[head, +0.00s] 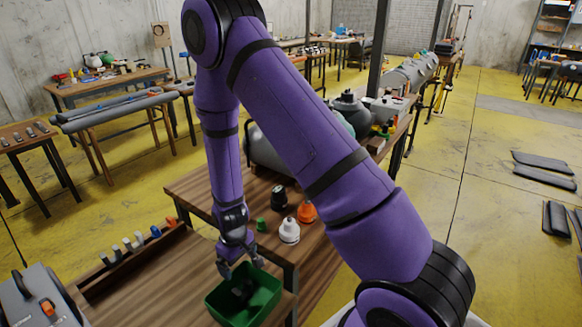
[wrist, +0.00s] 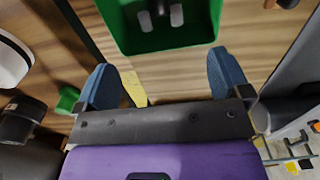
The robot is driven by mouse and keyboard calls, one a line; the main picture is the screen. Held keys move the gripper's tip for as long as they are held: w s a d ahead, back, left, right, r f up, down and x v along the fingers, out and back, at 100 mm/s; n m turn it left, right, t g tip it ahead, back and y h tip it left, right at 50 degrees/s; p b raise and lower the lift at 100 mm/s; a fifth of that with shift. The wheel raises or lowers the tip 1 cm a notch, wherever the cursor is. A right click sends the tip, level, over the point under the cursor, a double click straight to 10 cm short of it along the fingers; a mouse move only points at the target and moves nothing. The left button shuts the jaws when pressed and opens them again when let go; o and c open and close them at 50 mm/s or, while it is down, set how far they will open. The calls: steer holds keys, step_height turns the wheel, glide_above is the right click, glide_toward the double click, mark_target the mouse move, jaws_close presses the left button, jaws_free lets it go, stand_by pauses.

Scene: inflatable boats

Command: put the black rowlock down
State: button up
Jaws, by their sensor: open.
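A green open bin (head: 268,300) sits on the wooden table below my gripper (head: 241,266). A dark piece (head: 241,291), which looks like the black rowlock, lies inside the bin. In the wrist view the bin (wrist: 183,45) is at the top, cut off by the frame edge. The dark piece shows there too (wrist: 160,7), only in part, near two pale pads. My gripper's blue fingers are spread apart and empty in the wrist view (wrist: 160,60). They are apart from the dark piece.
Black (head: 278,197), white (head: 289,232), orange (head: 306,212) and green (head: 261,224) fittings stand on the adjoining table behind the bin. Several fittings stand in a wooden rack (head: 120,264) to the left. A grey case (head: 35,300) is at the lower left.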

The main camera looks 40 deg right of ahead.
steer(key=s+d+r+m+t, duration=0.1)
steer(key=d+r, duration=0.1)
steer(key=r, duration=1.3)
steer(key=s+d+r+m+t, duration=0.1)
steer(key=s+r+t, duration=0.1)
steer(key=r, duration=1.3)
steer(key=s+d+r+t, duration=0.1)
steer(key=s+d+r, duration=0.1)
steer(key=s+r, duration=0.6)
steer(key=s+d+r+m+t, duration=0.1)
steer(key=s+d+r, duration=0.1)
steer(key=s+r, duration=0.5)
steer(key=s, duration=0.4)
steer(key=shift+s+r+m, duration=0.2)
steer(key=shift+r+m, duration=0.1)
steer(key=shift+r, duration=0.05)
